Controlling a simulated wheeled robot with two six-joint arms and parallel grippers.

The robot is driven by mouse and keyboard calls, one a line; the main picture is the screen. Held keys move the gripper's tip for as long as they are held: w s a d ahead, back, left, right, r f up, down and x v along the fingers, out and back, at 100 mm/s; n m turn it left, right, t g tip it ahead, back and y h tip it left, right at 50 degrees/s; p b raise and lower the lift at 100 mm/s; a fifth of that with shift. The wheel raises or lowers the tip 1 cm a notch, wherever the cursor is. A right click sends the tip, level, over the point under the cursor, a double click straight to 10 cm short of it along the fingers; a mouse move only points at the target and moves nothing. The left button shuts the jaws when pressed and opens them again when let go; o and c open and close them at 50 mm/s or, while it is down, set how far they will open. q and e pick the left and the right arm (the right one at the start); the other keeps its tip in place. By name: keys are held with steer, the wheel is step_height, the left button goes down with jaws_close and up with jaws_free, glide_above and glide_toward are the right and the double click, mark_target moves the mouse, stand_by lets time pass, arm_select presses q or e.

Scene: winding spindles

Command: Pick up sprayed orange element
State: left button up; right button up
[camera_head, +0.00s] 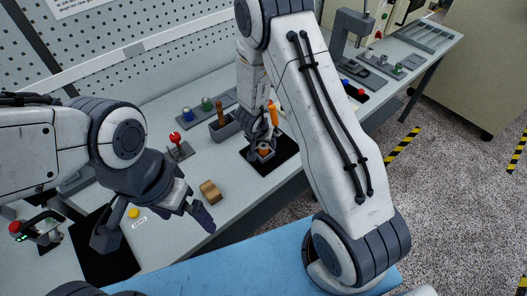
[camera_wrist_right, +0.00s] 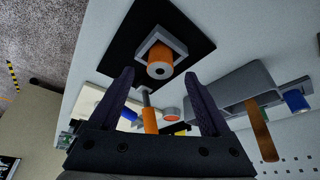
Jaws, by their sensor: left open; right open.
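An orange cylindrical element (camera_wrist_right: 160,55) with a hole in its end sits in a square grey holder (camera_wrist_right: 178,46) on a black mat (camera_wrist_right: 201,42). In the head view the orange element (camera_head: 265,152) is small and partly covered by my right gripper (camera_head: 263,147). In the right wrist view my right gripper (camera_wrist_right: 160,78) is open, its fingers on either side of the line to the element. The element appears beyond the fingertips; contact cannot be told. My left gripper (camera_head: 152,222) is open and empty over the left part of the table.
An orange-handled tool (camera_wrist_right: 150,120) and a grey bin (camera_wrist_right: 228,95) with a brown handle (camera_wrist_right: 259,124) stand near the mat. A brown block (camera_head: 210,190), a yellow button (camera_head: 133,213) and a red-topped device (camera_head: 175,139) are on the table. A perforated wall stands behind.

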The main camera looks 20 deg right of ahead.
mark_target(263, 146)
steer(key=x, duration=0.4)
jaws_close()
steer(key=shift+r, duration=0.1)
